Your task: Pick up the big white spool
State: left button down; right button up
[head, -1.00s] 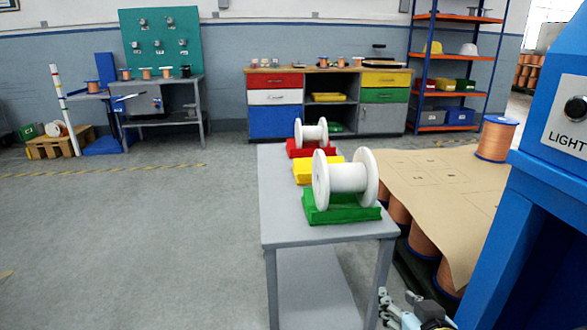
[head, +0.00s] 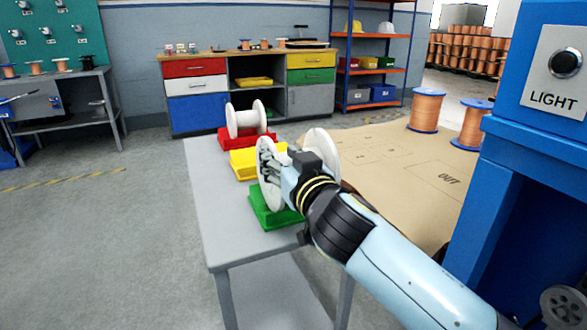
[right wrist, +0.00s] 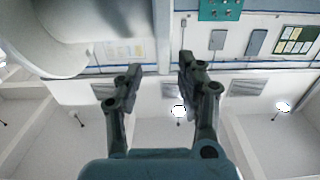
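The big white spool (head: 320,138) lies on its side on the green holder (head: 262,212) at the near end of the grey table. My right arm and gripper (head: 268,160) come in from the lower right across it and hide its middle. The gripper's fingers show against the left flange; I cannot tell if they touch it. In the right wrist view the right gripper (right wrist: 158,70) is open with nothing between its fingers, and a large white rounded part of the spool (right wrist: 50,50) is beside them at the upper left. My left gripper is not in view.
A smaller white spool (head: 246,119) sits on a red holder (head: 228,140) farther back, with an empty-looking yellow holder (head: 245,164) between. A brown board (head: 400,170) carries copper spools (head: 426,110) to the right. A blue machine (head: 530,190) stands at the right. Floor is clear at left.

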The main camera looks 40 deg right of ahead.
jog(key=x, duration=0.6)
jog(key=shift+w+a+f, duration=0.2)
jog(key=shift+w, duration=0.05)
grip_shut()
